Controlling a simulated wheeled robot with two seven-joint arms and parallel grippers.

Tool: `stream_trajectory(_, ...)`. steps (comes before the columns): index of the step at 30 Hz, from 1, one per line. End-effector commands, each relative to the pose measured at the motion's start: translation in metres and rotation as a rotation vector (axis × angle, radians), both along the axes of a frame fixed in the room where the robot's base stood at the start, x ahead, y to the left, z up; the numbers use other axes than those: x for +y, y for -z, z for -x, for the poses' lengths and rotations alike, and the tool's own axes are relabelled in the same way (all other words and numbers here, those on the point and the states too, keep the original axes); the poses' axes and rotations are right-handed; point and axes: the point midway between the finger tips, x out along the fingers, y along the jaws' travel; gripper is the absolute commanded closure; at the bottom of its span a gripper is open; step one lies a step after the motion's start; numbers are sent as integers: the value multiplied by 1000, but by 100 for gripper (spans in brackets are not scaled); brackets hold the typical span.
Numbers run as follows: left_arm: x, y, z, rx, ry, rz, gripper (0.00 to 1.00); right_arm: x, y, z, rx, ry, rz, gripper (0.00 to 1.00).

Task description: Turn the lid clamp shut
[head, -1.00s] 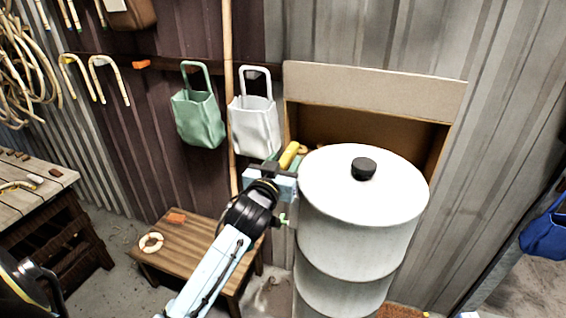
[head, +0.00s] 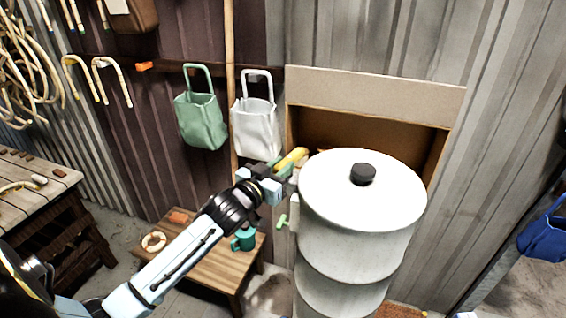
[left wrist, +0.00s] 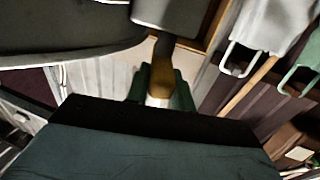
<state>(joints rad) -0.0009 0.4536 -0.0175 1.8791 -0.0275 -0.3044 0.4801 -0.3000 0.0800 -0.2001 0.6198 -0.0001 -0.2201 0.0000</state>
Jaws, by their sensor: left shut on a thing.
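The white drum-shaped steamer (head: 355,235) stands upright at centre right, its round lid (head: 335,195) on top with a black knob (head: 363,174). The yellow clamp handle (head: 296,157) sticks out by the lid's left edge, pointing up and right at a shallow slant. My left gripper (head: 282,166) is shut on this handle beside the drum. In the left wrist view its dark green fingers (left wrist: 165,98) sit on either side of the yellow-brown handle (left wrist: 161,74). The clamp's base is hidden. My right gripper is not in view.
A small green-handled tap (head: 282,221) sits on the drum's left side, below my gripper. A low wooden table (head: 205,268) carries a teal mug (head: 244,239). A cardboard-coloured box (head: 375,97) is behind the drum. Green (head: 201,120) and white (head: 256,125) bags hang behind.

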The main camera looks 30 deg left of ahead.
Motion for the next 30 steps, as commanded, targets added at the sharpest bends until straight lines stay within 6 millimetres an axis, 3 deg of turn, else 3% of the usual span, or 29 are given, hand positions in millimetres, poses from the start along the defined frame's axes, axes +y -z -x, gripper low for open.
stream_trajectory(8,11,-1,-1,2,212,-13,99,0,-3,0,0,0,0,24)
stream_trajectory(30,29,-1,-12,-4,730,-5,99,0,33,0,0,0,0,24)
